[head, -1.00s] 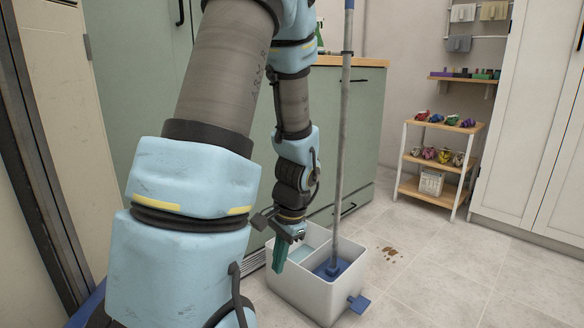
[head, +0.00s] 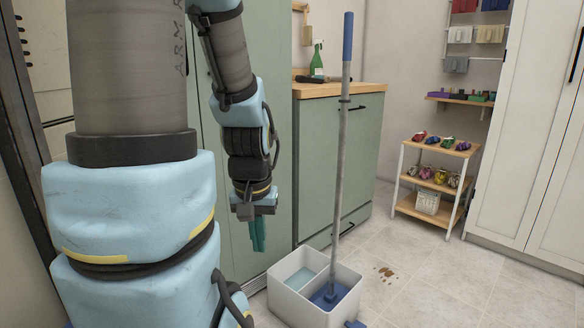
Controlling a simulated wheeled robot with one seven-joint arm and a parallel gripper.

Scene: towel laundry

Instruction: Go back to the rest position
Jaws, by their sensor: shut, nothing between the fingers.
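My gripper (head: 257,236) points down at the end of my arm, in the head view left of centre. Its teal fingers are together with nothing between them. It hangs in front of the green cabinet, above and to the left of the white mop bucket (head: 285,308), and is apart from it. The mop (head: 341,160) stands upright with a slight tilt, its blue head in the right compartment of the bucket. The left compartment holds pale water.
A brown stain (head: 386,272) lies on the tiled floor right of the bucket. A green spray bottle (head: 317,62) is on the wooden counter (head: 365,88). Tall white cabinet doors (head: 525,140) close off the right.

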